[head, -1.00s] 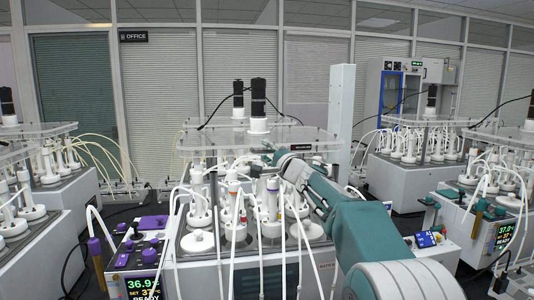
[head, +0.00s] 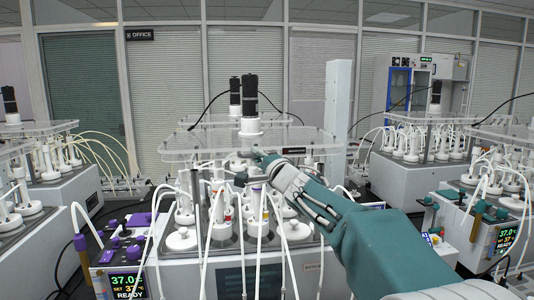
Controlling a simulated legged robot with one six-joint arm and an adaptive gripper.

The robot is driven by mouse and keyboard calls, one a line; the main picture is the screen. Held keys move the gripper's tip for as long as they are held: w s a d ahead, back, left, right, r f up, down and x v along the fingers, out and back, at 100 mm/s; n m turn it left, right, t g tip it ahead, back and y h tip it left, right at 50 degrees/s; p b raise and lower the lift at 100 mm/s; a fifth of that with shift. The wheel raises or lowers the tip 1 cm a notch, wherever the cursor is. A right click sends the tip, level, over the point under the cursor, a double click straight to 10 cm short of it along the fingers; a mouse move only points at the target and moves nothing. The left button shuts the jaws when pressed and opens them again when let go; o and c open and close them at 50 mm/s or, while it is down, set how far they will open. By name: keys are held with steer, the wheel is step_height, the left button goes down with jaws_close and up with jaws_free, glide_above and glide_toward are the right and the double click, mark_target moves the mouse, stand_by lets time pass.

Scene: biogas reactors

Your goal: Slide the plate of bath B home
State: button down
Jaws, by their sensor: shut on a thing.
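The plate of bath B (head: 200,146) is a clear, flat sheet above the central bath (head: 200,246), with a black-topped motor (head: 249,100) standing on it. My gripper (head: 250,165) reaches in from the right in the head view and is shut on the plate's front edge, left of a small black label (head: 300,152). The fingertips are small and partly lost against the vessels. White vessels and tubes stand beneath the plate. The plate's far edge is hard to make out against the bath behind.
A control box (head: 122,280) with purple parts and a lit display stands left of the bath. White tubes loop down the bath's front. A tall white column (head: 340,110) rises behind right. Other baths stand at both sides, with a narrow aisle at right.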

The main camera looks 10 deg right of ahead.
steer(key=s, duration=0.7)
steer(key=shift+f, duration=0.25)
steer(key=shift+s+a, duration=0.1)
steer(key=c, duration=0.7)
jaws_free()
steer(key=shift+r, duration=0.1)
steer(key=shift+s, duration=0.15)
steer(key=v, duration=1.1)
steer(key=shift+s, duration=0.35)
